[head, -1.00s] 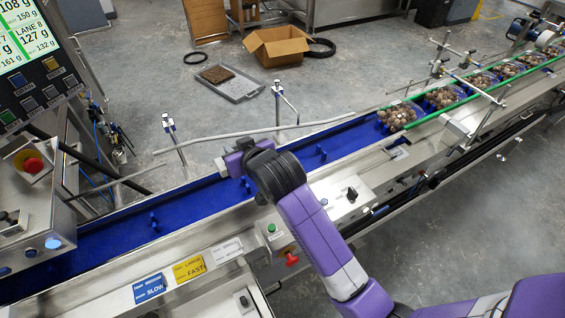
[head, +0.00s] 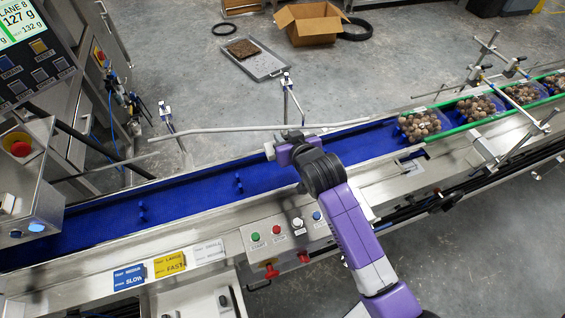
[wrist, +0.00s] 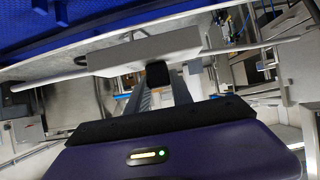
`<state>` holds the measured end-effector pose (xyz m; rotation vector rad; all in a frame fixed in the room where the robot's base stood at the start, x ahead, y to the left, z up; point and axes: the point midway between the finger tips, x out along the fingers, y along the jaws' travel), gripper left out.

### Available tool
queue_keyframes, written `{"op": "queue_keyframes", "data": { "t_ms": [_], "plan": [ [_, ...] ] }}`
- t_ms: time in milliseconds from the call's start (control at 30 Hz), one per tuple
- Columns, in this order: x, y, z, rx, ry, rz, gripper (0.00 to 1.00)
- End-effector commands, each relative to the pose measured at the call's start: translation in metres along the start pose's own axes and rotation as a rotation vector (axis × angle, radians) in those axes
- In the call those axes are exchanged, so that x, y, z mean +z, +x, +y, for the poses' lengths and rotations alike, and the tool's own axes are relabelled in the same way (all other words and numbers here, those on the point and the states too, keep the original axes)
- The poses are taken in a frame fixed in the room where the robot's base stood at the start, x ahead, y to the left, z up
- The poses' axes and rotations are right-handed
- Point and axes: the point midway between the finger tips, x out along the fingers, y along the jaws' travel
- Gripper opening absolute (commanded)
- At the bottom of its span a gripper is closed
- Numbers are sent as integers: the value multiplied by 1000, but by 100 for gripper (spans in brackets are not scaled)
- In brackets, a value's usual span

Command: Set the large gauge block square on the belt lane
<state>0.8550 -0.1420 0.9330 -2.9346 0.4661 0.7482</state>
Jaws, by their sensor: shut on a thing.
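The large gauge block shows in the head view as a small light grey piece (head: 269,151) at the tip of my gripper (head: 278,152). In the wrist view it is a long pale grey block (wrist: 145,52) lying across the front of my gripper (wrist: 157,74), which is shut on it. The block is over the far edge of the belt lane (head: 190,205); I cannot tell whether it touches anything. The belt is blue and runs lengthwise under the gripper, and it also shows at the upper left of the wrist view (wrist: 70,25).
Small blue pegs (head: 239,183) stand on the belt to the left. Clamshell trays of brown produce (head: 425,123) sit on the right part, beside a green rail (head: 470,127). A grey guide rod (head: 230,129) runs along the far side. A control box (head: 28,180) stands left.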

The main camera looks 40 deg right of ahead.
Motion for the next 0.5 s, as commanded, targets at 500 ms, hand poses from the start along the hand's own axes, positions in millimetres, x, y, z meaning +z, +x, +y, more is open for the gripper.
{"op": "queue_keyframes", "data": {
  "t_ms": [500],
  "plan": [
    [74,41,0,-1,0,3,0]
  ]
}}
